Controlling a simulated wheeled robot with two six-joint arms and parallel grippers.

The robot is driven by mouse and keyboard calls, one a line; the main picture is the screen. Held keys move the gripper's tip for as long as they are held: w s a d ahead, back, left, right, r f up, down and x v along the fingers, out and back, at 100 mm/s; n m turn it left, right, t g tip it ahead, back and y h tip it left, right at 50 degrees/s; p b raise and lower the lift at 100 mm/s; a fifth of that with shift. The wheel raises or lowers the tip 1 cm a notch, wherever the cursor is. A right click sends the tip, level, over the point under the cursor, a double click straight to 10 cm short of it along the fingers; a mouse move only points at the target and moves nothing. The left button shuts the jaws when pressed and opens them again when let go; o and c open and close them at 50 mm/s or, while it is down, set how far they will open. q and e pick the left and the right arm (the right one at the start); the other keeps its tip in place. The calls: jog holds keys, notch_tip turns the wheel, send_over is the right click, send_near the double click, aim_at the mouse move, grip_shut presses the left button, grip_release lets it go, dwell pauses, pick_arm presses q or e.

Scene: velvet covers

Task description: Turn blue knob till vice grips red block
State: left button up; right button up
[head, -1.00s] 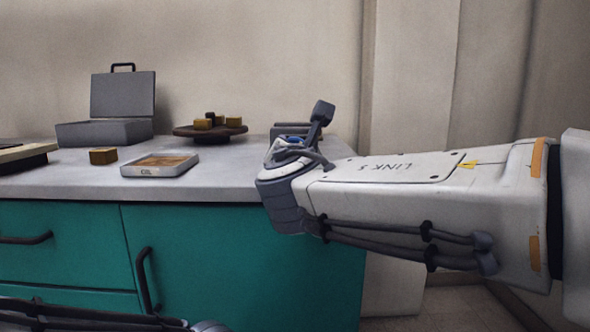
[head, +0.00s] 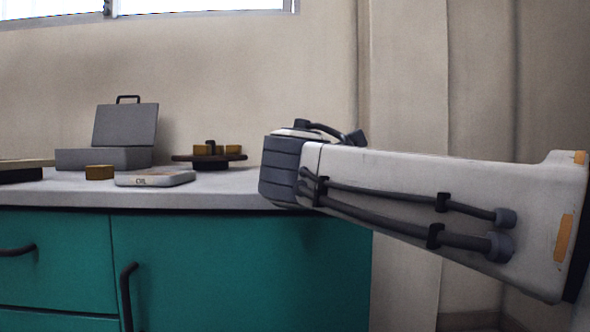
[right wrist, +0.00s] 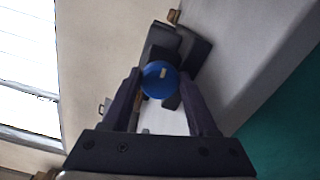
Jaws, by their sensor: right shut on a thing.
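The blue knob (right wrist: 158,79), with a small pale mark on its face, is between the fingers of my right gripper (right wrist: 160,88) in the right wrist view. The gripper is shut on it. The dark grey body of the vice (right wrist: 190,55) shows behind the knob. In the head view my right wrist hides the vice, the knob and the gripper's fingers. I cannot make out the red block or the vice's jaws in either view. My left gripper is not in view.
A grey counter (head: 232,192) with teal cupboards (head: 240,265) runs below. On it stand an open grey case (head: 105,159), a yellow-brown block (head: 99,173), a pale scale (head: 155,178) and a dark round stand (head: 183,157) with several blocks.

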jog(key=shift+f+m, duration=0.1)
jog(key=shift+m, duration=0.2)
jog(key=o, duration=1.4)
jog(key=shift+c, duration=0.2)
jog(key=s, duration=1)
jog(key=shift+s, duration=0.25)
